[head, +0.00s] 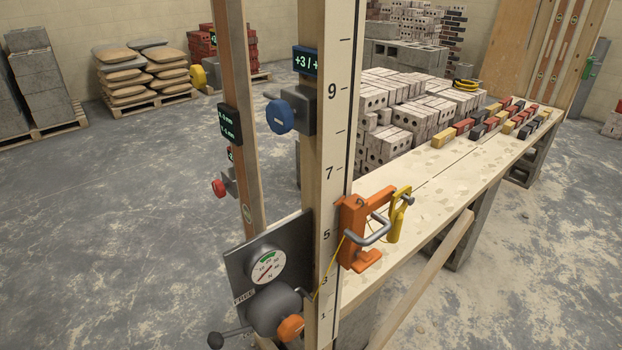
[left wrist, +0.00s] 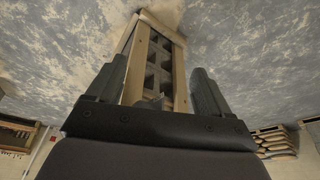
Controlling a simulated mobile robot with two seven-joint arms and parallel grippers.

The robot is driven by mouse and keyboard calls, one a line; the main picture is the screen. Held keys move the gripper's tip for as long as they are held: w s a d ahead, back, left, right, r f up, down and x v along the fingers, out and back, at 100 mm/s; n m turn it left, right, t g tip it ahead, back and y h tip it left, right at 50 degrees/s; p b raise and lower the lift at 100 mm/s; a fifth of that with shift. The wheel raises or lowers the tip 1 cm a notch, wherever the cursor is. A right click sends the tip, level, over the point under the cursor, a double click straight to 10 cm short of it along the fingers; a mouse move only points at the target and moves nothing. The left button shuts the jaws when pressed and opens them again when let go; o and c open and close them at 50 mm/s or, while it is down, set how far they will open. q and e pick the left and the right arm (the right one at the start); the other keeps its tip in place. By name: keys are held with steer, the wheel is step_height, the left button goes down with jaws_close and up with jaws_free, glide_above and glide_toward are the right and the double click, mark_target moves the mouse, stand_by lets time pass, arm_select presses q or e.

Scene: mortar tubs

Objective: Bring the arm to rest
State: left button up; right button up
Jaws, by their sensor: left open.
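My left gripper (left wrist: 158,68) shows in the left wrist view with its two dark fingers spread apart. Nothing is held between them. Behind the fingers, apart from them as far as I can tell, is a long wooden frame (left wrist: 178,38) with grey block-like shapes inside it. Neither gripper shows in the head view. My right gripper is in no frame.
In the head view, a wooden post (head: 328,150) with number marks stands close in front. It bears an orange clamp (head: 352,232); a dial gauge (head: 267,266) is beside its foot. A long wooden bench (head: 450,180) runs right. Open concrete floor (head: 130,200) lies left.

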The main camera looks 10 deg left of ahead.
arm_select(q)
steer(key=w+d+f+t+h, duration=0.1)
steer(key=w+d+f+t, duration=0.1)
steer(key=w+f+t, duration=0.4)
steer(key=shift+w+d+f+t+h, duration=0.3)
steer(key=shift+f+t+h, duration=0.15)
steer(key=shift+f, duration=1)
stand_by(1.1)
